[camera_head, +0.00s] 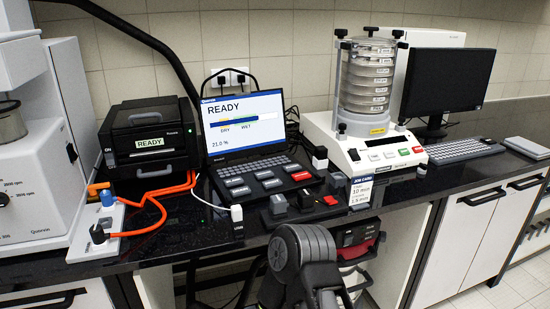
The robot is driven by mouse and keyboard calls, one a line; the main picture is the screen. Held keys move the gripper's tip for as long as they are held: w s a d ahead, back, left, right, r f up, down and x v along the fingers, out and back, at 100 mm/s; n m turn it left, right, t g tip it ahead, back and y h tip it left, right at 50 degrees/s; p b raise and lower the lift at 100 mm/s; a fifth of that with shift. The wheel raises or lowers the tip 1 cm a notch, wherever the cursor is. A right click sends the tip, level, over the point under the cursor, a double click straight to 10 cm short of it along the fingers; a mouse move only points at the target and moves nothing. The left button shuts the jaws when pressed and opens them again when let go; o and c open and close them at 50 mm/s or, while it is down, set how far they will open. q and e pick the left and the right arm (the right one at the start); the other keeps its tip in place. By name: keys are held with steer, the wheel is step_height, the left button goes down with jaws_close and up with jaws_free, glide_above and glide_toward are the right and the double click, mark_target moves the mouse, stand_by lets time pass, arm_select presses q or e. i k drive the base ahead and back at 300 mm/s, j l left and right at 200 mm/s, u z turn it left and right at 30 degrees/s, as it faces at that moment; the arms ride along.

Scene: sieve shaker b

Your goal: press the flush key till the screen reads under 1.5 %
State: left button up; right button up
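The laptop-like instrument has a lit screen (243,120) that reads READY and 21.0 %, with a bar marked DRY and WET. Its lower deck (262,180) holds several dark keys and one red key (301,176). The key labels are too small to read, so I cannot tell which is the flush key. Nothing touches the keys. Neither gripper's fingertips show in the head view.
A black printer-like box (150,140) also reads READY. The sieve shaker (367,90) stands right of the screen, then a monitor (447,80) and keyboard (465,150). A dark ribbed part, probably mine, rises at bottom centre.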

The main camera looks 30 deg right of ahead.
mark_target(290, 168)
steer(key=z, duration=1.25)
